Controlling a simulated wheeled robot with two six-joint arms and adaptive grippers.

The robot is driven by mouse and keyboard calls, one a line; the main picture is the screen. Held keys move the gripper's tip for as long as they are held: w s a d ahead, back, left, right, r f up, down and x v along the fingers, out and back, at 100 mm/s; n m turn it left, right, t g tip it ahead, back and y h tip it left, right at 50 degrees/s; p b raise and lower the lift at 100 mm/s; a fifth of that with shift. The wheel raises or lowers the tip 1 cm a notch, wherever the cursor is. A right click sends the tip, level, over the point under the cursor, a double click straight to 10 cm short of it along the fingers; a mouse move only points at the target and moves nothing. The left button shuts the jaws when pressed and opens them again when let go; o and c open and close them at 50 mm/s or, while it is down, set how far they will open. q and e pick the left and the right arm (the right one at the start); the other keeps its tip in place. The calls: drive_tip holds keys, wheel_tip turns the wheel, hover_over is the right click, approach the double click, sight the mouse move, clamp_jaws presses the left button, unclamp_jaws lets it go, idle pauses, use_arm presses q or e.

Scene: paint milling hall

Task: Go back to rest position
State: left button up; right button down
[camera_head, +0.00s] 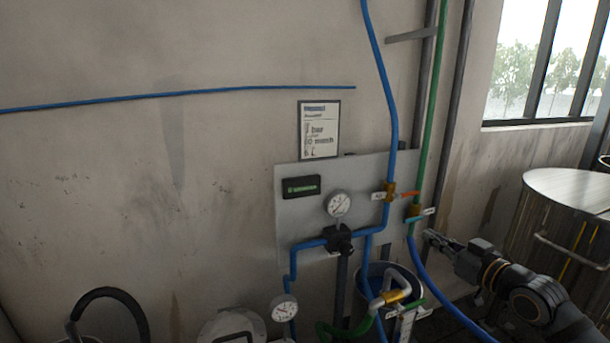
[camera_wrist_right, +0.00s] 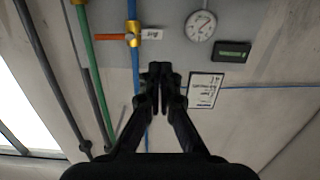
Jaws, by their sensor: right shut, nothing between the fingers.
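My right gripper (camera_head: 432,238) comes in from the lower right in the head view. Its fingertips are near the green pipe and the valves at the right edge of the grey wall panel (camera_head: 300,222). In the right wrist view my right gripper (camera_wrist_right: 160,72) has its fingers together, with nothing between them. The brass valve (camera_wrist_right: 133,34) with an orange handle on the blue pipe shows just beyond the fingertips in that view. I cannot tell whether the gripper touches anything. My left gripper is not in view.
The panel carries a gauge (camera_head: 339,204) and a green display (camera_head: 301,186). A second gauge (camera_head: 284,308) sits lower. A large metal drum (camera_head: 566,190) stands at right, near my arm. The wall at left is mostly bare.

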drive_tip(key=s+a+f+g+h, duration=0.15)
drive_tip(key=s+f, duration=0.25)
drive_tip(key=f, duration=0.4)
drive_tip(key=s+a+f+g, duration=0.3)
drive_tip(key=s+f, duration=0.1)
drive_tip(key=f, duration=0.4)
drive_tip(key=s+a+f+g+h, duration=0.1)
drive_tip(key=s+a+f+g, duration=0.15)
drive_tip(key=f, duration=0.55)
drive_tip(key=s+d+f+m+g+h, duration=0.1)
drive_tip(key=s+f+m+g+h, duration=0.2)
drive_tip(key=s, duration=0.7)
drive_tip(key=s+d+f+g+h, duration=0.1)
drive_tip(key=s+f+g, duration=0.3)
drive_tip(key=s, duration=0.5)
wheel_tip(320, 180, down, 26)
drive_tip(key=s+d, duration=0.2)
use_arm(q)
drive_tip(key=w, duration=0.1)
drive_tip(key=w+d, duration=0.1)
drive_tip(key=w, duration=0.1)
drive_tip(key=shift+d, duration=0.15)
use_arm(e)
drive_tip(key=s+d+f, duration=0.1)
drive_tip(key=s+f, duration=1.6)
drive_tip(key=s, duration=0.1)
drive_tip(key=shift+s+d+f+m+g, duration=0.2)
drive_tip(key=shift+s+d+m+g, duration=0.1)
drive_tip(key=shift+m+g, duration=0.1)
drive_tip(key=shift+a, duration=0.1)
